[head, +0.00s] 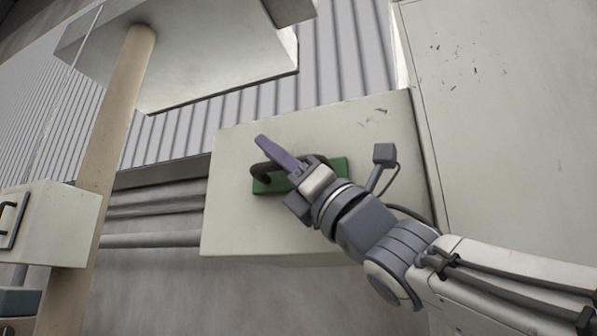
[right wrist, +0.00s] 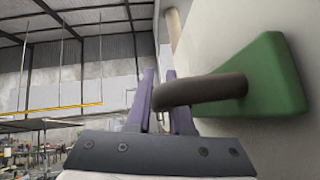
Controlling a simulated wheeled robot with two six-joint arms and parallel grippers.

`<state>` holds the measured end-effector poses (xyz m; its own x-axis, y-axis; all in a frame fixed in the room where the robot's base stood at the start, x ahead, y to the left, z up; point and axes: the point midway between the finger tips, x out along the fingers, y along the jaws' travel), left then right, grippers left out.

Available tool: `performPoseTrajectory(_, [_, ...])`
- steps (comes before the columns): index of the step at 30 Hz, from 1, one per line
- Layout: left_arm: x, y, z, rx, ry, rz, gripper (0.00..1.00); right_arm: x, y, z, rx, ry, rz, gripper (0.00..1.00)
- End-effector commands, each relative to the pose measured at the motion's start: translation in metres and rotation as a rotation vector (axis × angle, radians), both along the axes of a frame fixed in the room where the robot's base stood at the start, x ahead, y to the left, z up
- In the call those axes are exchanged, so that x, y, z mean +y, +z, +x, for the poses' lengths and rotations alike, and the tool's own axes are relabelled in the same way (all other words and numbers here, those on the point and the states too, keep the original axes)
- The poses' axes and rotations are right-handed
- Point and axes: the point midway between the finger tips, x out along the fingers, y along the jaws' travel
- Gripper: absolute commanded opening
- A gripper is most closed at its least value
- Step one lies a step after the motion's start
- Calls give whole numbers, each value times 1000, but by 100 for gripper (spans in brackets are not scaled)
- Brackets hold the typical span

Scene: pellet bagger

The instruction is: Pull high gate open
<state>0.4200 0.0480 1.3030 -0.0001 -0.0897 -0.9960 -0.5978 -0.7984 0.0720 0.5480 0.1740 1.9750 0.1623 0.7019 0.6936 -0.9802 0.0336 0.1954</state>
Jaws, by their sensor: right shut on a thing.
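The high gate shows in the head view as a pale box front (head: 235,225) with a green plate (head: 262,186) and a dark curved handle (head: 258,172) on it. My right gripper (head: 277,153) reaches in from the lower right and is shut on the handle. In the right wrist view the dark handle (right wrist: 205,90) runs from the green plate (right wrist: 275,75) to between the purple fingers of my right gripper (right wrist: 160,100). The gripper hides part of the handle and plate in the head view. My left gripper is not in view.
A tan post (head: 112,130) stands at the left, with a smaller pale box (head: 60,225) carrying a dark handle. A pale hopper-like body (head: 215,60) hangs above. A tall pale panel (head: 500,110) stands close at the right. Horizontal pipes (head: 150,240) run at the left of the gate.

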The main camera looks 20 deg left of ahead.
Motion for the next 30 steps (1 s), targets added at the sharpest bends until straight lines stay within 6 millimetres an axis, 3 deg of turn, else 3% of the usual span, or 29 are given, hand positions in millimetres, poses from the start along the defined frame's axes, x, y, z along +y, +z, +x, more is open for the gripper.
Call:
performPoseTrajectory(25, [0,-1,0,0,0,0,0,0,0,-1,0,0,1,0])
performPoseTrajectory(30, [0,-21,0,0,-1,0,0,1,-5,-25,-5,6,3,0])
